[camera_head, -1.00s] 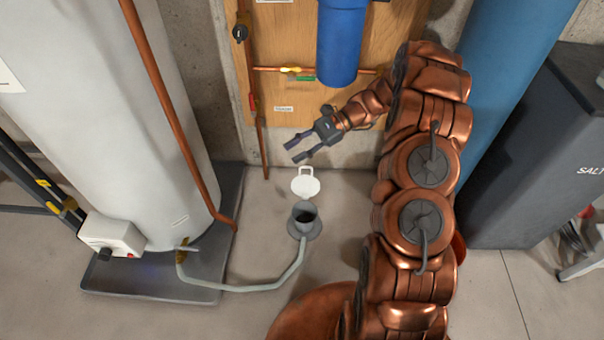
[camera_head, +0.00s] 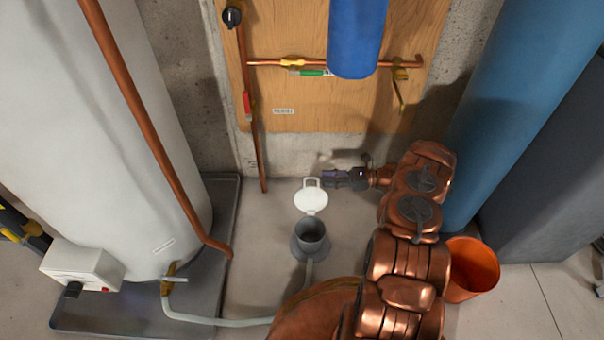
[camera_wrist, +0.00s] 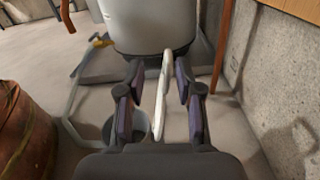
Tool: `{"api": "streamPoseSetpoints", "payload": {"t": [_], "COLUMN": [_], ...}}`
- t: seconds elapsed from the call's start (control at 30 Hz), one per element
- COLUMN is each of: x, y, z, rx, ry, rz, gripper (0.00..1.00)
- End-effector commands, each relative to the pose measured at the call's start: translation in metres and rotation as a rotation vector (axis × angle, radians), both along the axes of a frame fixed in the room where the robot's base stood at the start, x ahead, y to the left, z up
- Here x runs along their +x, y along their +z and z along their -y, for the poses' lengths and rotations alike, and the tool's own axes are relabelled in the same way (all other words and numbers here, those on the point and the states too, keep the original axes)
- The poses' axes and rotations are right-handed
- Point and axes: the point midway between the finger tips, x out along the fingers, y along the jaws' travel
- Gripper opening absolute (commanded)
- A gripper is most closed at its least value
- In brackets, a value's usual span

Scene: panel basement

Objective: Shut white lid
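The white lid (camera_head: 311,201) stands raised, hinged open, at the back of the grey drain pipe mouth (camera_head: 312,236). Its loop handle (camera_head: 312,183) is at the top. My gripper (camera_head: 326,180) is low beside the lid, reaching in from the right at handle height. In the wrist view the lid (camera_wrist: 162,98) shows nearly edge-on between the two fingers of my gripper (camera_wrist: 159,88). Gaps show on both sides, so the fingers look open around it. The grey pipe mouth (camera_wrist: 128,125) lies below, partly hidden by the left finger.
A white tank (camera_head: 120,130) on a dark tray (camera_head: 222,225) stands left. A pale hose (camera_head: 225,321) runs from it toward the drain. A copper pipe (camera_head: 258,150) and wooden panel (camera_head: 330,105) are behind. An orange bucket (camera_head: 472,268) stands right, near the blue cylinder (camera_head: 515,110).

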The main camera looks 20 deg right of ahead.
Motion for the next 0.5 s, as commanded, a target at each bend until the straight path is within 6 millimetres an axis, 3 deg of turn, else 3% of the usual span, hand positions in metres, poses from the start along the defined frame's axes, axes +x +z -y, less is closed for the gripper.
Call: {"api": "streamPoseSetpoints", "payload": {"t": [0.03, 0.23, 0.5], "x": [-0.002, 0.0, 0.013], "y": [-0.008, -0.012, -0.012], "z": [0.003, 0.002, -0.027], "rx": [0.006, 0.012, 0.014], "ry": [-0.009, -0.024, -0.023], "rz": [-0.004, -0.006, -0.004], "gripper": [0.35, 0.35, 0.35]}}
